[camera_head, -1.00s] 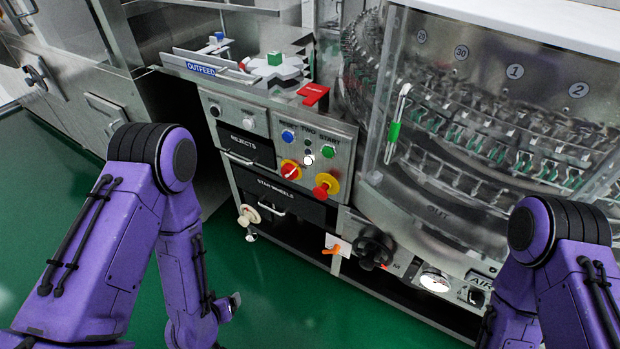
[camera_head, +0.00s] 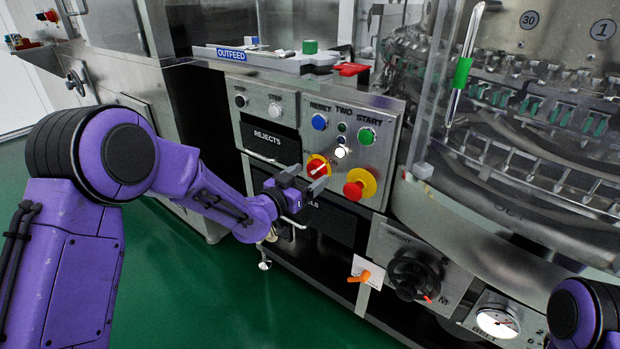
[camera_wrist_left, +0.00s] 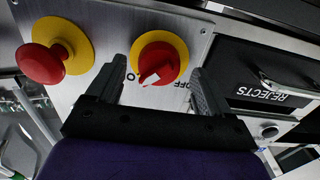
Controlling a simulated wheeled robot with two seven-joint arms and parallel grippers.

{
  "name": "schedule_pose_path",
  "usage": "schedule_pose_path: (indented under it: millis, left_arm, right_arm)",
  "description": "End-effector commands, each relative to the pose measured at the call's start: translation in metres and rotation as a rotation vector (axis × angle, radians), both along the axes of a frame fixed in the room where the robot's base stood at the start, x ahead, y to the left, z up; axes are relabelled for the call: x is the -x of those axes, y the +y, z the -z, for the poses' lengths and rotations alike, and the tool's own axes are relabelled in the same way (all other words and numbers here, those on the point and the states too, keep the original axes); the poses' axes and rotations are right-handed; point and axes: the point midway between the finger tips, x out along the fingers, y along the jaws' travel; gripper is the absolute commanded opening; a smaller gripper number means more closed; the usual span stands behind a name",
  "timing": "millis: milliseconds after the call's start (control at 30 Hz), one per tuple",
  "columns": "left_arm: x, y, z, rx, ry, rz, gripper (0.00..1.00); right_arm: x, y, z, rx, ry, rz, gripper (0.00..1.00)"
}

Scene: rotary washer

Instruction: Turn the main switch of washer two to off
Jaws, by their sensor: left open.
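The main switch (camera_head: 317,168) is a red rotary knob on a yellow disc, on the panel (camera_head: 290,112) labelled TWO. In the left wrist view the red knob (camera_wrist_left: 157,64) lies between and beyond the fingertips, with a white pointer mark and part of an OFF label beside it. My left gripper (camera_head: 306,181) is open and empty, just in front of and slightly below the switch. It also shows in the left wrist view (camera_wrist_left: 153,85), its fingers either side of the knob; I cannot tell whether they touch it. My right gripper is out of view.
A red emergency-stop button (camera_head: 355,188) on a yellow disc sits right of the switch. Blue RESET (camera_head: 319,122) and green START (camera_head: 366,136) buttons are above. A REJECTS drawer (camera_head: 268,141) is at left. A black hand knob (camera_head: 412,276) and orange lever (camera_head: 360,276) are below.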

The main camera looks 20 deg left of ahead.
Motion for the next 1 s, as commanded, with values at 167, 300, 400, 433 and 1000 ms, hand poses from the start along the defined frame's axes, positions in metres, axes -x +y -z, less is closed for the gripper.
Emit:
schedule_pose_path:
  millis: [167, 300, 400, 433, 1000]
  left_arm:
    - [-0.015, -0.006, 0.001, 0.002, 0.002, 0.000, 0.80]
    - [-0.016, -0.007, 0.001, 0.001, 0.003, 0.000, 0.80]
    - [-0.016, -0.006, 0.001, 0.001, 0.003, 0.000, 0.80]
    - [-0.016, -0.006, 0.001, 0.001, 0.003, 0.000, 0.71]
    - [-0.015, -0.006, -0.002, 0.069, 0.026, -0.002, 0.26]
  right_arm:
    - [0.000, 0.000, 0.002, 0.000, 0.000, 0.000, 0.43]
    - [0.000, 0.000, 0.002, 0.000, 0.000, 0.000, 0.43]
    - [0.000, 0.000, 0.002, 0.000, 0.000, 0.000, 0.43]
    - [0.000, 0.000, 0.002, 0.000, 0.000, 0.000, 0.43]
    - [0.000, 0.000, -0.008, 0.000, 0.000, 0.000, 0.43]
